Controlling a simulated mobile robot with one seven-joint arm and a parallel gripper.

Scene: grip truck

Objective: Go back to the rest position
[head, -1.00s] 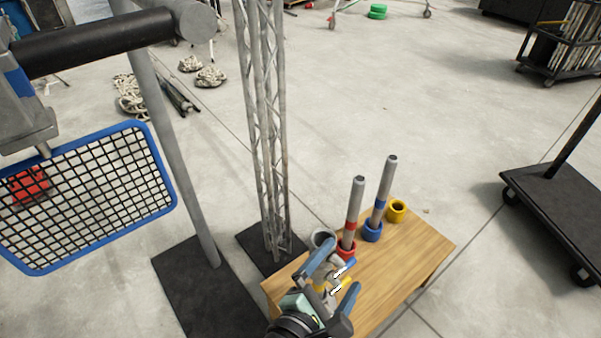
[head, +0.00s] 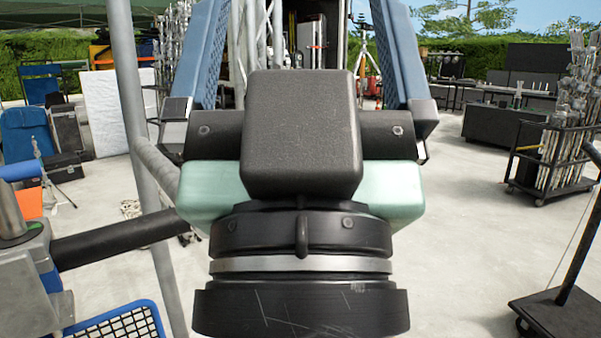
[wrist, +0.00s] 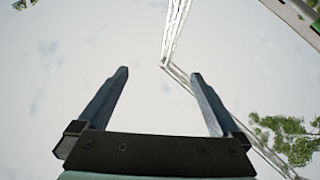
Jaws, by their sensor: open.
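My gripper (head: 302,50) fills the middle of the head view, raised close in front of the camera with its two blue fingers pointing up and spread wide apart. In the wrist view my gripper (wrist: 158,82) is open and nothing is between the fingers. The wrist view looks up at pale sky. The wooden table with the ringed posts is not in view now.
A grey pole (head: 135,110) stands close on the left, with a dark bar (head: 120,238) and a blue-rimmed mesh basket (head: 120,325) below. A rack cart (head: 555,155) and a black platform cart (head: 570,315) stand at right. A truss (wrist: 174,35) rises overhead.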

